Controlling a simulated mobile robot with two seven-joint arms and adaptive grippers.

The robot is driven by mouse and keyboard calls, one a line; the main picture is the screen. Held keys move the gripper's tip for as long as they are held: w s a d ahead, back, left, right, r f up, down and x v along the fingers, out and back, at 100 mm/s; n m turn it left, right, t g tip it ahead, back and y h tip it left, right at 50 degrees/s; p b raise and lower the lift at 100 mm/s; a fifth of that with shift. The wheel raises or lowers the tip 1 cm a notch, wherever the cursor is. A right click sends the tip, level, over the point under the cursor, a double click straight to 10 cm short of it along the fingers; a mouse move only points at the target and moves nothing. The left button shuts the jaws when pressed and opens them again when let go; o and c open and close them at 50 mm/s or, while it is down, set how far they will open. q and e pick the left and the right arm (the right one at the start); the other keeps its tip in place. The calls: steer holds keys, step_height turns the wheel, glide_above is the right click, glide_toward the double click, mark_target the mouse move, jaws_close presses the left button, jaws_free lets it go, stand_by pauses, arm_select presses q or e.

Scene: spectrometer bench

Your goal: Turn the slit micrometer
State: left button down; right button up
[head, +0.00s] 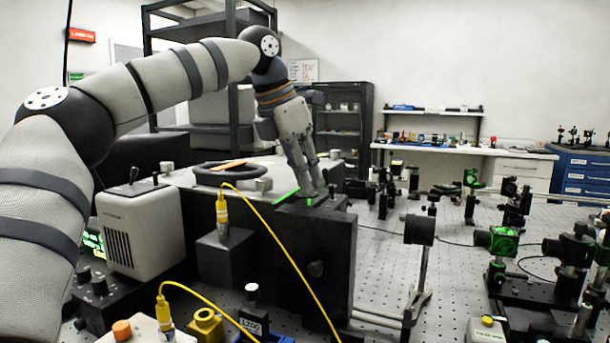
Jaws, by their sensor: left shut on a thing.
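My left arm reaches in from the left, and my left gripper (317,190) points down at the top of a dark box-shaped housing (325,245) near the middle of the view. Its fingers are closed on a small part at the top of this housing, by the right end. That part sits where the slit micrometer would be, but the fingertips hide most of it, so its markings and angle cannot be read. A green strip of light lies on the housing's top edge beside the fingers. My right gripper is not in view.
A yellow cable (275,235) loops in front of the housing. A grey instrument box (141,228) with toggle switches stands left. Several optics mounts crowd the far right; bare perforated table (385,265) lies between.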

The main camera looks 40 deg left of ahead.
arm_select(q)
steer(key=m, duration=0.2)
steer(key=m+h, duration=0.1)
steer(key=m, duration=0.1)
steer(key=shift+w+a+f+g+h, duration=0.1)
steer(key=shift+g+h, duration=0.2)
steer(key=shift+g, duration=0.1)
steer(key=shift+m+g+h+b, duration=0.4)
steer(key=shift+m, duration=1.3)
steer(key=c, duration=1.6)
jaws_free()
steer(key=shift+o, duration=0.2)
